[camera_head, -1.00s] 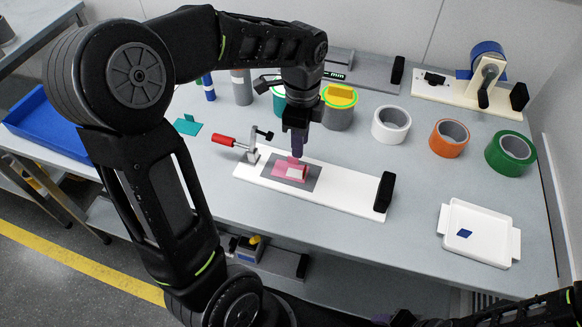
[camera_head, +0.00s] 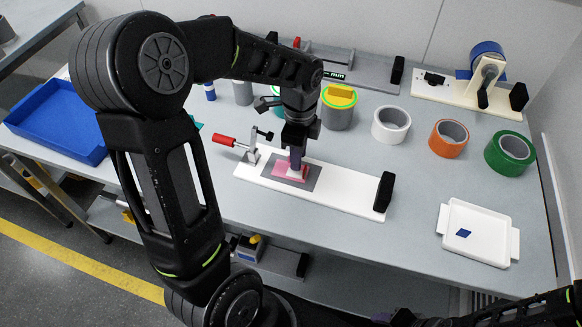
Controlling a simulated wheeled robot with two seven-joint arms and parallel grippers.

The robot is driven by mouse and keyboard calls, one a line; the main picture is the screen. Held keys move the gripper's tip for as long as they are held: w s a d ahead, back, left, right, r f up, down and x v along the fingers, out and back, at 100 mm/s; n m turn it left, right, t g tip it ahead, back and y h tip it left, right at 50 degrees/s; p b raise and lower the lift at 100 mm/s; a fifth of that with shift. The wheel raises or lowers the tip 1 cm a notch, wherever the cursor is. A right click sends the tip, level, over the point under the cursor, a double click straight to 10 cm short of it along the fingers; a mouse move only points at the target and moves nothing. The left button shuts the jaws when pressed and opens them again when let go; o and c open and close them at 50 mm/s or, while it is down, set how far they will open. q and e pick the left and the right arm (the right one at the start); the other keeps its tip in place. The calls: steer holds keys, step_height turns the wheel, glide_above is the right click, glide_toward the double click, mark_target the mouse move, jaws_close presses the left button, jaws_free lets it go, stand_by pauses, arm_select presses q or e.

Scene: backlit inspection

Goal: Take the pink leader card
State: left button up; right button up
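The pink leader card (camera_head: 281,169) lies on a dark grey patch (camera_head: 313,177) on a long white board (camera_head: 340,194) in the middle of the bench. A small whitish patch shows on the card's right part. My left gripper (camera_head: 296,168) points down with its fingertips right at the card, covering part of it. I cannot tell from this view whether its fingers are closed on the card. My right arm shows at the bottom right; its gripper (camera_head: 384,318) is dark, blurred and partly cut off by the lower edge.
A red-handled clamp (camera_head: 245,147) stands at the board's left end and a black block (camera_head: 384,192) at its right end. White (camera_head: 391,124), orange (camera_head: 448,138) and green (camera_head: 510,152) tape rolls stand behind. A white tray (camera_head: 478,246) holds a blue piece.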

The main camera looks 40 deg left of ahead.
arm_select(q)
jaws_close()
stand_by(0.3)
steer(key=shift+r, duration=0.15)
stand_by(0.3)
steer(key=shift+r, duration=1.65)
steer(key=s+d+b, duration=0.1)
steer(key=s+d, duration=0.1)
steer(key=s, duration=0.3)
steer(key=s+d, duration=0.2)
steer(key=s, duration=0.4)
steer(key=s+d+b, duration=0.1)
steer(key=s+d, duration=0.1)
steer(key=s, duration=0.4)
steer(key=shift+b, duration=0.35)
